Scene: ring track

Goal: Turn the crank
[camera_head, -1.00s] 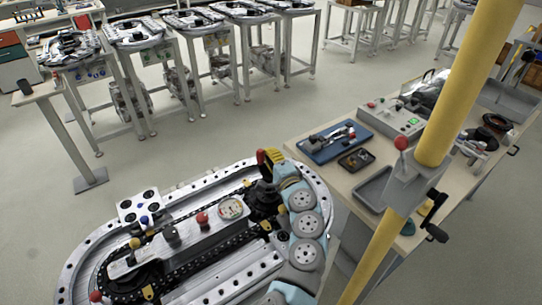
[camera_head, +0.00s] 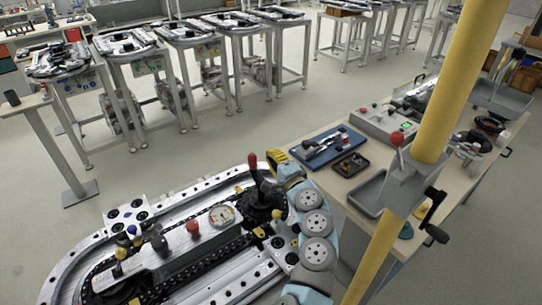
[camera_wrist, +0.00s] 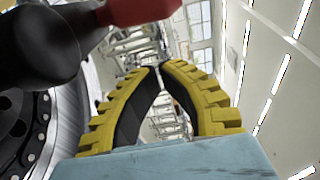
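The crank is a black piece with an upright red handle (camera_head: 253,164), on a black hub (camera_head: 264,198) at the far right end of the ring track (camera_head: 72,262). My gripper (camera_head: 276,159) has yellow and black fingers and is just right of the handle, apparently apart from it. In the wrist view my gripper's fingers (camera_wrist: 160,68) meet at the tips with nothing between them. The red handle (camera_wrist: 140,10) and a black part of the crank fill the upper left there, outside the fingers.
A red button (camera_head: 193,227) and round gauge (camera_head: 221,215) sit on the track's middle block. To the right, a workbench (camera_head: 345,185) holds a blue tool tray (camera_head: 328,146) and a control box (camera_head: 384,122). Several track stands line the back; floor lies between.

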